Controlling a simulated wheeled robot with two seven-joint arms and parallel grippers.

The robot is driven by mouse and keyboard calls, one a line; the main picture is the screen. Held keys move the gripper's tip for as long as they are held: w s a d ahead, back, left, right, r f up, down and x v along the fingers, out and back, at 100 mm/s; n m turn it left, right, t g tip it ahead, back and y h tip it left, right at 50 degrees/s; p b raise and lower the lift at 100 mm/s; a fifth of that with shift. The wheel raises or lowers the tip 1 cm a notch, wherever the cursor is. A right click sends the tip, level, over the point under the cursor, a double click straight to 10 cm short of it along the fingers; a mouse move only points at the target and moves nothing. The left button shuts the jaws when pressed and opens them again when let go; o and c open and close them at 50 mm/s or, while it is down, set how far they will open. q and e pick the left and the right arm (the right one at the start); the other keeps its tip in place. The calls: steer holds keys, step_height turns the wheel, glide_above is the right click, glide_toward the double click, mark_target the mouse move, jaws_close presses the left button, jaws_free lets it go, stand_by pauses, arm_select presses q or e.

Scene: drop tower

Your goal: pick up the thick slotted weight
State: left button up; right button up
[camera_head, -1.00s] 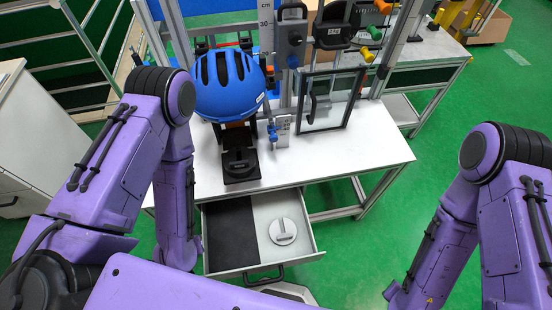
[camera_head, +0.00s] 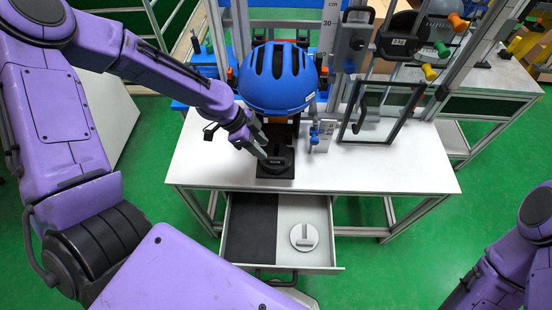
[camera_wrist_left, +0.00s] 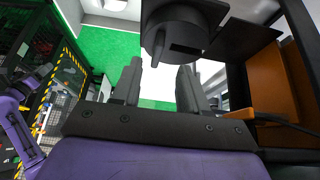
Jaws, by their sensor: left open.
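A thick dark disc with a slot, which looks like the thick slotted weight (camera_head: 279,160), lies on a black base (camera_head: 272,173) below the blue helmet (camera_head: 278,80). In the left wrist view the dark slotted weight (camera_wrist_left: 178,38) shows just beyond the fingertips. My left gripper (camera_head: 262,148) is at the weight's left side in the head view. Its two fingers (camera_wrist_left: 160,70) are apart with nothing between them. I cannot tell whether a finger touches the weight. My right gripper is out of view; only part of that arm shows.
An open drawer (camera_head: 334,255) under the white table (camera_head: 390,165) holds a light grey slotted disc (camera_head: 304,237). The helmet hangs close above the weight. A clamp with blue knobs (camera_head: 316,134) and a clear framed panel (camera_head: 380,112) stand to the right. The table's front right is clear.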

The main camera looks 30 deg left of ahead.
mark_target(274, 158)
arm_select(q)
steer(key=x, duration=0.2)
steer(key=p+x, duration=0.1)
steer(key=x, duration=0.1)
steer(key=shift+d+f, duration=0.15)
steer(key=shift+d, duration=0.4)
steer(key=shift+w+d+f, duration=0.15)
steer(key=shift+w+f, duration=0.05)
steer(key=shift+f, duration=0.15)
steer(key=shift+s, duration=0.1)
steer(key=c, duration=0.8)
